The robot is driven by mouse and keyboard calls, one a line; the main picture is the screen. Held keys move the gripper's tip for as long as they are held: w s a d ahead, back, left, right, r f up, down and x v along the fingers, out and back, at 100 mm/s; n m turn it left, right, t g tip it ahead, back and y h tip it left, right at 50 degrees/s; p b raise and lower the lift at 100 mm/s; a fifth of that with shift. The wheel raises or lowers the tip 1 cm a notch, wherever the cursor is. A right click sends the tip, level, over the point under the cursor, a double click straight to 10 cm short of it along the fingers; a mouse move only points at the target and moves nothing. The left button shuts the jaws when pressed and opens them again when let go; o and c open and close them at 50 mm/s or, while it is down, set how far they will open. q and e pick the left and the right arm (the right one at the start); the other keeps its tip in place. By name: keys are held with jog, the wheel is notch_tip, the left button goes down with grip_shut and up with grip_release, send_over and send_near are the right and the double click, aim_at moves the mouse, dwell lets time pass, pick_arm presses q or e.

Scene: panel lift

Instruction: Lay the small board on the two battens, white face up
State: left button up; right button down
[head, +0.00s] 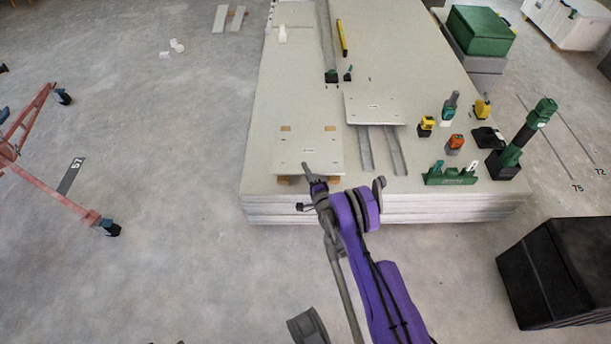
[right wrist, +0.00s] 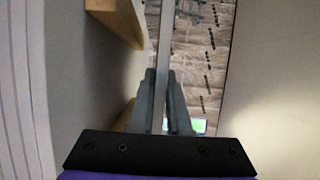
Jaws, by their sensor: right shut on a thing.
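The small board (head: 308,150), pale off-white with a small dark label on the upper face, lies at the front left of the large panel stack. Short wood-coloured ends of two battens (head: 286,128) show at its far edge, and bits of wood show under its near edge. My right gripper (head: 312,177) is at the board's near edge. In the right wrist view its fingers (right wrist: 167,105) are closed on the thin board edge (right wrist: 165,50), with a wooden batten (right wrist: 118,18) to the left. Whether the board rests fully on both battens is hard to tell. My left gripper is not visible.
Another pale board (head: 375,107) lies on two metal channels (head: 365,150) just to the right. Several tools and a green torch-like lamp (head: 519,143) stand on the stack's right side. A black box (head: 560,270) is on the floor at right; a red trolley frame (head: 50,185) is at left.

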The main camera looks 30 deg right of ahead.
aim_at(306, 182)
jog(key=shift+f+b, duration=0.45)
jog(key=shift+f, duration=1.15)
jog(key=shift+f, duration=0.1)
jog(key=shift+f, duration=0.35)
jog(key=c, duration=0.9)
grip_release()
jog(key=shift+r, duration=0.1)
